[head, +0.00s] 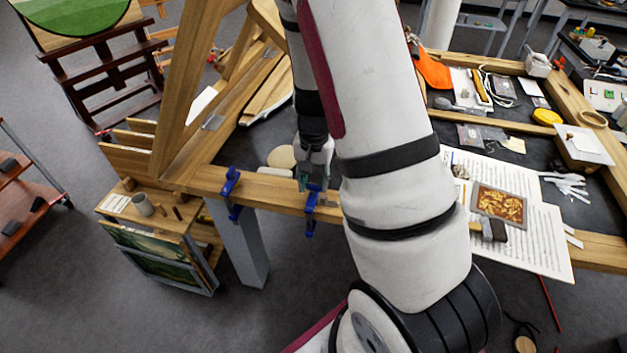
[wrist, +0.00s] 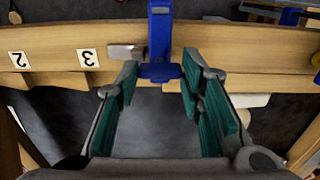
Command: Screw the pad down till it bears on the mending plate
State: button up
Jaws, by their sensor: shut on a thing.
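A blue clamp (head: 311,214) is on the front wooden beam, under my gripper (head: 314,175). In the wrist view the blue clamp (wrist: 160,45) stands upright across the beam. A small grey metal plate (wrist: 126,52), likely the mending plate, lies on the beam beside the clamp, next to a label marked 3. The clamp's pad is not clearly visible, so I cannot tell whether it touches the plate.
A second blue clamp (head: 231,190) is on the beam to the left. The wooden beam (wrist: 225,38) also carries a label marked 2. A gilt fragment (head: 499,204) lies on printed sheets at the right. A small cabinet (head: 150,222) stands at the left.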

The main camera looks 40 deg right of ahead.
jog(key=m, duration=1.3)
jog(key=shift+m, duration=0.4)
jog(key=m, duration=1.3)
jog(key=shift+m, duration=0.3)
jog(key=o, duration=1.2)
jog(key=shift+c, duration=0.2)
jog(key=shift+r, duration=0.15)
